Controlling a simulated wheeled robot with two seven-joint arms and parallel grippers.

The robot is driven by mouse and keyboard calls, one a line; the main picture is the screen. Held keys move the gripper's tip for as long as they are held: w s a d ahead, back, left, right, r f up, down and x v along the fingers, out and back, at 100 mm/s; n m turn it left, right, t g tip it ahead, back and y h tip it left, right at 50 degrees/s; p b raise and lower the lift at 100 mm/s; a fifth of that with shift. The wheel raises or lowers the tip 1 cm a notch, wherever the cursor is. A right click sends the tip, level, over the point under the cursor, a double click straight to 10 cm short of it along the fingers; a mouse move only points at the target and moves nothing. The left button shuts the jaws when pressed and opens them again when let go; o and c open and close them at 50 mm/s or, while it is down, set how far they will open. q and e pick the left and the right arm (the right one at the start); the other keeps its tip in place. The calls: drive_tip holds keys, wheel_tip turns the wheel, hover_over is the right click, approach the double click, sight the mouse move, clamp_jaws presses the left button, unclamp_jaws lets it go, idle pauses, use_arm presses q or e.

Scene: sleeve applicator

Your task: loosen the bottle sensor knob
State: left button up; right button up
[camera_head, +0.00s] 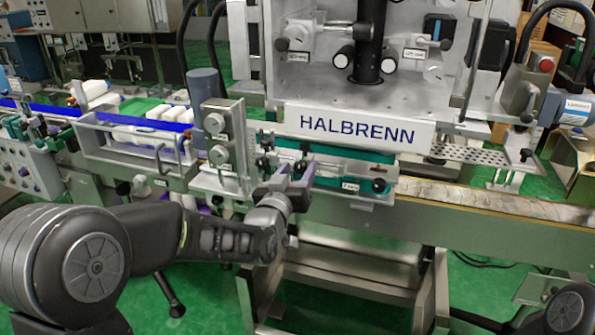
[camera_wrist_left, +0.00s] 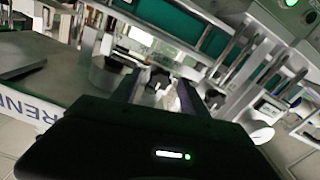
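My left gripper (camera_head: 292,174) reaches up to the front of the machine, below the left end of the HALBRENN sign. Its fingers also show in the left wrist view (camera_wrist_left: 158,90), spread apart. A small dark knob (camera_wrist_left: 159,77) shows between or just beyond the fingertips; I cannot tell whether they touch it. In the head view small black knobs sit along the conveyor front by the gripper, one at its left (camera_head: 262,165) and one farther right (camera_head: 379,185) by a small label. The label is too small to read, so I cannot tell which is the bottle sensor knob. My right gripper is out of view.
A HALBRENN sign (camera_head: 358,129) hangs just above the work area. A metal block with round knobs (camera_head: 219,138) stands close left of my gripper. White bottles (camera_head: 92,91) lie around the infeed at left. The conveyor (camera_head: 480,200) continues right.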

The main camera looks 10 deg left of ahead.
use_arm(q)
clamp_jaws()
idle(0.3)
